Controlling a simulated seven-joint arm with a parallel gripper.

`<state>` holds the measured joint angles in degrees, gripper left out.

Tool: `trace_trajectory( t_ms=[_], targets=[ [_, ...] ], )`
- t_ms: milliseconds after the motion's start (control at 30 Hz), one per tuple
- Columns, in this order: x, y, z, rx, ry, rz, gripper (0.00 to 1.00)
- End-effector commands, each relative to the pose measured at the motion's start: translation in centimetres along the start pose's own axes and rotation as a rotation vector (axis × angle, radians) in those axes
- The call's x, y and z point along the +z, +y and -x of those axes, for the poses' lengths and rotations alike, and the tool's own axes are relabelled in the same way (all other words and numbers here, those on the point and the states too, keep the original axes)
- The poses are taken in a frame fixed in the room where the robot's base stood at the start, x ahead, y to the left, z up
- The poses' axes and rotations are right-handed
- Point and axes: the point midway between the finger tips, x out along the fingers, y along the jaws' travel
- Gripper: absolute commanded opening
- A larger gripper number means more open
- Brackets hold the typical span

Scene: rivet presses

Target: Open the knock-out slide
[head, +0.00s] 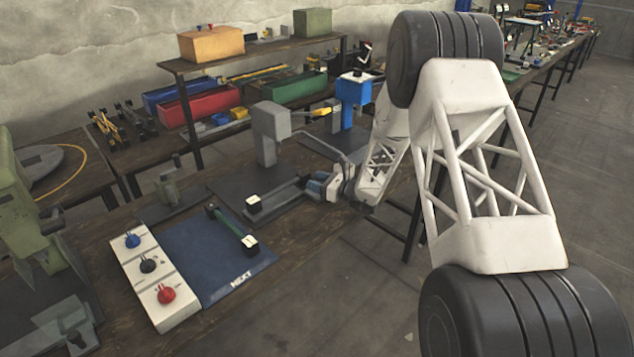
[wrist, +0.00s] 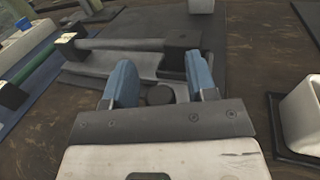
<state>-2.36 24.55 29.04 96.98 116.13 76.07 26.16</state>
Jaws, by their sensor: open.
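What looks like the knock-out slide is a grey bar in a channel (head: 275,195) on the dark base of the grey press (head: 271,125). Its left end has a black block with a pale top (head: 253,204). The wrist view shows that block (wrist: 70,47), the bar (wrist: 120,44) and a dark block (wrist: 183,50) at its right end. My gripper (head: 316,186) is low at the bar's right end. Its blue fingers (wrist: 160,65) are open, one on each side of a dark round knob (wrist: 160,94). I cannot tell whether they touch anything.
A blue mat (head: 200,260) with a green-handled bar (head: 230,228) lies to the left, beside a white panel (head: 155,275) with blue, black and red knobs. A blue press (head: 353,92) stands behind my gripper. A green machine (head: 35,200) is at far left.

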Motion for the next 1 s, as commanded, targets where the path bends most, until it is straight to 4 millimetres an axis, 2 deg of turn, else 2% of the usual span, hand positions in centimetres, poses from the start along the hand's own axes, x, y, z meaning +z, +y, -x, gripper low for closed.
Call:
trace_trajectory(
  t_ms=[267,700,1000],
  targets=[
    [0.0,-0.1,1.4,-0.001,0.000,0.000,0.52],
    [0.1,-0.1,6.6,-0.002,0.000,0.000,0.52],
    [0.0,0.0,7.8,0.000,0.000,0.000,0.52]
  ],
)
